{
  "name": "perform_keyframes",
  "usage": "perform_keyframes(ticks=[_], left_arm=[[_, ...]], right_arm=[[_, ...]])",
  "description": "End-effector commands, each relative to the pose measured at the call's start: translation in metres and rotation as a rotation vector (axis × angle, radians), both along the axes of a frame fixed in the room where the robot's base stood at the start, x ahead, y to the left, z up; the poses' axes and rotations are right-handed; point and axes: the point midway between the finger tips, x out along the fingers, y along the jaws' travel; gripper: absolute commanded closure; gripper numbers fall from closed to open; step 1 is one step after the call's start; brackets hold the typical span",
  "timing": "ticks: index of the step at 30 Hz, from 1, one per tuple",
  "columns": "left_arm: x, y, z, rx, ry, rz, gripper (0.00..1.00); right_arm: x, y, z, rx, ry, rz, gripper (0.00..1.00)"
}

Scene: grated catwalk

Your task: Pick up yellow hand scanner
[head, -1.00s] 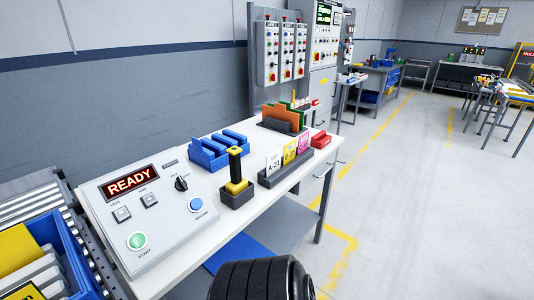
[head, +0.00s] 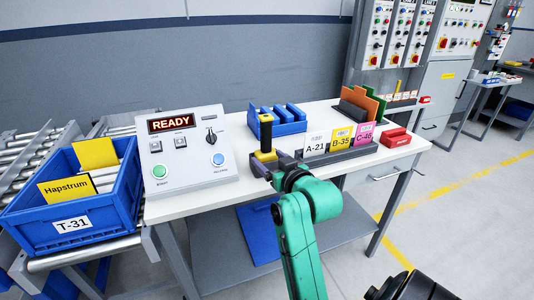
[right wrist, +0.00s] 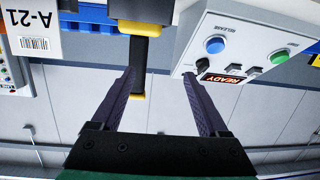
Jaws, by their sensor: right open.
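The yellow hand scanner (head: 266,133), with a black grip and yellow ends, stands upright in its dark holder on the white bench. In the right wrist view, which is upside down, its black grip (right wrist: 139,65) shows between the two fingers, nearer the left one in the picture. My right gripper (head: 268,170) is at the front of the holder in the head view, partly hidden by its own wrist. It also shows in the right wrist view (right wrist: 158,74), open with nothing clamped. The lower part of the holder is partly hidden.
A control panel (head: 184,151) reading READY stands left of the scanner. A blue rack (head: 286,128) is behind it. A label holder with cards such as A-21 (head: 315,146) is close on the right. A blue bin (head: 118,222) sits on rollers at the left.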

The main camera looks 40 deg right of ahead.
Motion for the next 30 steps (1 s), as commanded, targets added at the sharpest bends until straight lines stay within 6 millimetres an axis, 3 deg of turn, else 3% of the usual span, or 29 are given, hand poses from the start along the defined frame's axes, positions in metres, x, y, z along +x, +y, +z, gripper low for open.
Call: perform_keyframes(ticks=[1,3,6,15,25,30], left_arm=[[-0.002,0.000,-0.001,0.000,0.004,-0.001,0.00],[-0.003,0.000,-0.001,-0.001,0.005,-0.002,0.00],[-0.003,-0.001,0.003,-0.001,0.005,-0.004,0.00],[-0.002,-0.003,0.019,-0.004,0.005,-0.005,0.00],[-0.001,-0.004,0.033,-0.005,0.003,-0.005,0.00],[-0.001,-0.004,0.033,-0.005,0.003,-0.005,0.00]], right_arm=[[-0.004,-0.012,0.025,-0.003,-0.082,-0.035,0.22],[-0.010,-0.024,0.048,-0.010,-0.155,-0.070,0.22],[-0.003,-0.032,0.059,-0.014,-0.187,-0.085,0.22],[0.066,-0.055,0.058,-0.014,-0.181,-0.082,0.22],[0.115,-0.074,0.053,-0.013,-0.180,-0.082,0.22],[0.124,-0.078,0.051,-0.015,-0.181,-0.082,0.22]])
